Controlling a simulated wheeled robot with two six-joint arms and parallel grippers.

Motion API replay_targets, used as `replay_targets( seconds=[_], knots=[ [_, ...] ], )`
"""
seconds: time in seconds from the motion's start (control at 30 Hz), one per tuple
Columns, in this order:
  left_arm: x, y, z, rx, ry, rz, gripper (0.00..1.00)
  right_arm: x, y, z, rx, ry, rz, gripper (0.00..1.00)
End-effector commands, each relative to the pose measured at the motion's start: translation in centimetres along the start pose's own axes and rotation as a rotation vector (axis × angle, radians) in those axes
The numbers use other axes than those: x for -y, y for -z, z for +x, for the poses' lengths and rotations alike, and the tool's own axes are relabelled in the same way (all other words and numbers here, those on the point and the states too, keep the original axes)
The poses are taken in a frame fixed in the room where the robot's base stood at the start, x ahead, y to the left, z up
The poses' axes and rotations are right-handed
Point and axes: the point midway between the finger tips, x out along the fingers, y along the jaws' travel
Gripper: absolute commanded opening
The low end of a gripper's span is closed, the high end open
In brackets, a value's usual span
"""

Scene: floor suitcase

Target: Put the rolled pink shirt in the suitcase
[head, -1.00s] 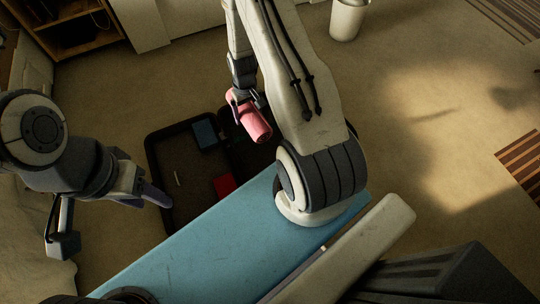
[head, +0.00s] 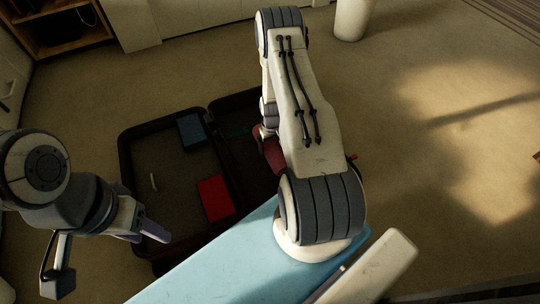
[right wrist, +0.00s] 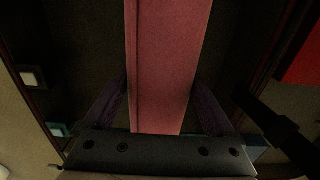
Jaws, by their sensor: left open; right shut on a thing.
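The rolled pink shirt (right wrist: 168,65) fills the middle of the right wrist view, between the two fingers of my right gripper (right wrist: 163,115), which is shut on it. In the head view the shirt (head: 272,152) is dark and partly hidden behind my right arm, over the right half of the open suitcase (head: 128,180). I cannot tell whether it touches the suitcase floor. My left gripper (head: 142,230) is open and empty, near the suitcase's left front.
A white bin (head: 352,18) and a wooden shelf (head: 65,30) stand at the back.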

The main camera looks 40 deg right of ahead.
Motion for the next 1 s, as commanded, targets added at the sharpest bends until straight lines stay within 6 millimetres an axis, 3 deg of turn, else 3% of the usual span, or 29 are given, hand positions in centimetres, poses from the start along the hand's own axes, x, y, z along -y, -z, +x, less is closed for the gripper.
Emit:
replay_targets(
  seconds=[0.17,0.4,0.57,0.73,1.0],
  knots=[
    [0.1,-0.1,1.4,-0.001,0.000,0.000,0.50,-0.2,-0.1,2.1,0.001,0.000,0.003,0.25],
    [0.3,-0.2,4.0,-0.001,0.000,0.000,0.50,-0.2,-0.1,6.5,0.001,0.000,0.002,0.25],
    [0.3,-0.2,4.8,0.000,0.000,0.000,0.50,-0.2,0.0,7.8,0.000,0.000,0.002,0.25],
    [0.5,-0.3,6.4,0.000,0.000,0.000,0.50,-0.2,-0.1,10.4,0.001,0.000,0.002,0.25],
    [0.5,-0.3,6.4,0.000,0.000,0.000,0.50,-0.2,0.0,10.7,-0.001,0.000,0.002,0.25]
  ],
)
